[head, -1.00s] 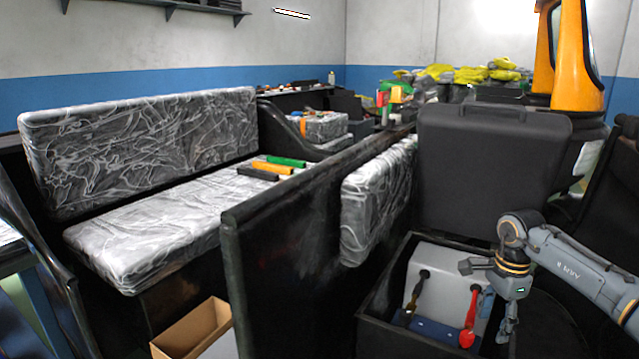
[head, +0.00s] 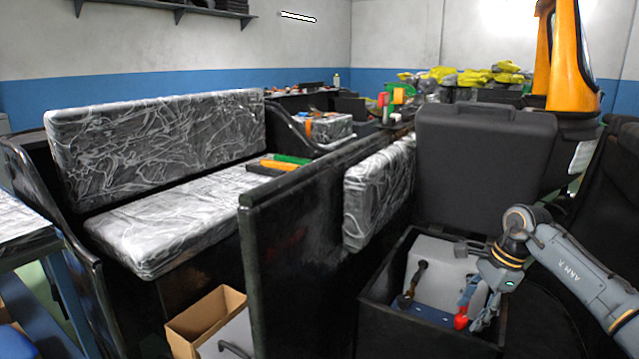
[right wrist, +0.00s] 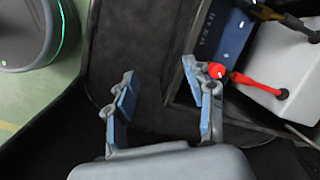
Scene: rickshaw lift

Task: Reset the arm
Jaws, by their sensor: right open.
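My right gripper (head: 478,312) hangs over the right side of a black open box (head: 432,344) in the head view. In the right wrist view the gripper (right wrist: 162,92) is open, with its two blue-padded fingers wide apart and nothing between them. The red end of a cable (right wrist: 217,70) lies just beside the tip of the right-hand finger there; I cannot tell whether they touch. The red end also shows in the head view (head: 461,318), close to the gripper. My left gripper is not in view.
A white battery-like block (head: 432,266) with a black-handled cable (head: 412,284) sits in the box. A dark panel (head: 300,270) and a wrapped bench seat (head: 180,215) are to the left, with a cardboard box (head: 203,320) below.

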